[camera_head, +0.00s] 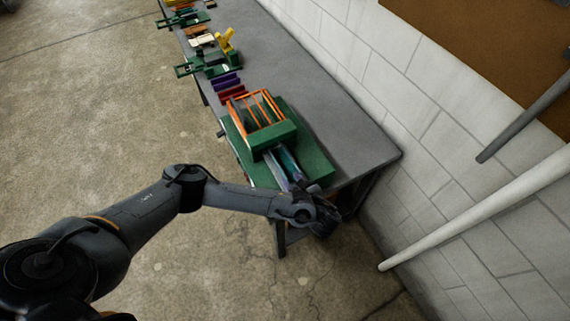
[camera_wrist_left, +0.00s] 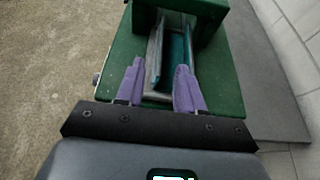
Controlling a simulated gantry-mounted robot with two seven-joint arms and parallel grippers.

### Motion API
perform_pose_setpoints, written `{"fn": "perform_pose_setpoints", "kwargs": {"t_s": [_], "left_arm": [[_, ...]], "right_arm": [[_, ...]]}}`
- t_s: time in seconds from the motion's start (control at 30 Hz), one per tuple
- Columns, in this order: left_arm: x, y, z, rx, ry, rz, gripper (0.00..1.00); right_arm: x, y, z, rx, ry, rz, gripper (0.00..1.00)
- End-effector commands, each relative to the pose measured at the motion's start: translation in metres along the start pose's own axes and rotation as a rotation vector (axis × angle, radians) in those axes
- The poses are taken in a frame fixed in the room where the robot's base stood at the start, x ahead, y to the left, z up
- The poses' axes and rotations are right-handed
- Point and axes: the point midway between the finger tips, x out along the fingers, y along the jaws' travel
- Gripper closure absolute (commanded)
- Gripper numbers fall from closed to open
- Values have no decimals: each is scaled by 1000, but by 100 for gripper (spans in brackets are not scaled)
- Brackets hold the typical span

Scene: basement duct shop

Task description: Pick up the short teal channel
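The teal channel (camera_head: 289,160) lies lengthwise at the near end of the green machine, close to the front end of the bench. In the left wrist view the channel (camera_wrist_left: 177,58) runs away from me under the green block, beside a greyish upright wall (camera_wrist_left: 154,58). My left gripper (camera_head: 293,185) is at the channel's near end. Its two purple fingers (camera_wrist_left: 160,66) are spread apart, with the channel's near part ahead of and between the tips. I cannot tell whether either finger touches it. The channel's far end is hidden under the block. My right gripper is not in view.
The green machine (camera_head: 310,160) carries an orange wire rack (camera_head: 259,108). Purple and red pieces (camera_head: 228,86), a yellow part (camera_head: 226,41) and other green fixtures (camera_head: 196,66) stand farther along the grey bench (camera_head: 320,82). A block wall (camera_head: 420,120) and a pale pipe (camera_head: 470,220) are at right.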

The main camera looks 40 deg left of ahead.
Motion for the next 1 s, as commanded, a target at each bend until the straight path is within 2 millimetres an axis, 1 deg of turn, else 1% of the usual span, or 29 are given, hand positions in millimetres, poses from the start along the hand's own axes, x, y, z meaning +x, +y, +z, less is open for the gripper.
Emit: {"fn": "perform_pose_setpoints", "kwargs": {"t_s": [0.03, 0.3, 0.5, 0.63, 0.77, 0.87, 1.0], "left_arm": [[6, 0, -2, 7, -11, 3, 63], [32, 0, -4, 6, -12, 4, 63], [50, 0, -2, 7, -11, 3, 63], [54, 0, 0, 6, -10, 2, 63], [59, -1, 2, 6, -11, 3, 63], [69, -2, 2, 7, -13, 4, 63], [88, -3, -1, 5, -13, 4, 63]], "right_arm": [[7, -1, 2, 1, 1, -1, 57], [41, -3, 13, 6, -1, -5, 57], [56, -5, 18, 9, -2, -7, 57], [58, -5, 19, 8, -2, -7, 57], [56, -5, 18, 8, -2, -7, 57], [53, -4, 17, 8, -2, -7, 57], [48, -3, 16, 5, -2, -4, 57]]}}
